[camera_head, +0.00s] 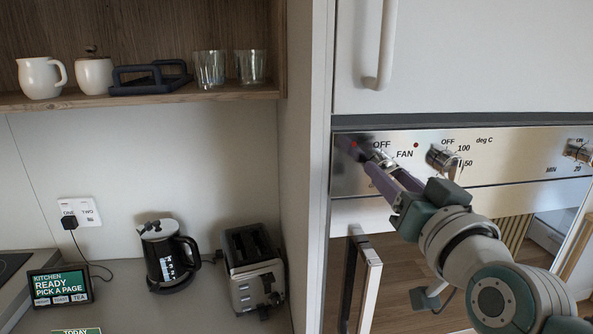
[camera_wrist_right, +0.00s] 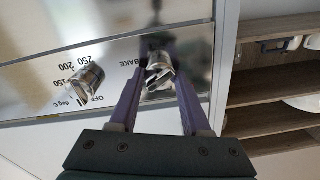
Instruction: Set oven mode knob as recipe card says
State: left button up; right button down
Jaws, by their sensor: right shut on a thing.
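My right gripper (camera_head: 378,160) is at the left end of the oven's control panel, its purple fingers shut on the mode knob. The metal mode knob (camera_wrist_right: 158,75) shows between the fingertips in the right wrist view; in the head view the fingers mostly hide it. OFF and FAN can be read beside it in the head view, and BAKE in the right wrist view. I cannot tell which label the knob points to. A green card (camera_head: 77,331) reading TODAY is cut off at the bottom edge, so its text below is hidden. My left gripper is out of view.
A temperature knob (camera_head: 444,158) sits right of the mode knob, and another knob (camera_head: 578,150) is at the far right. A long oven handle (camera_head: 370,290) stands below the panel. A screen (camera_head: 60,287) reading PICK A PAGE, a kettle (camera_head: 167,255) and a toaster (camera_head: 252,268) stand left.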

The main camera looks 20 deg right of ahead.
dwell(0.3)
jog(key=shift+c, duration=1.8)
grip_release()
jog(key=b+v, duration=0.3)
jog(key=v, duration=0.7)
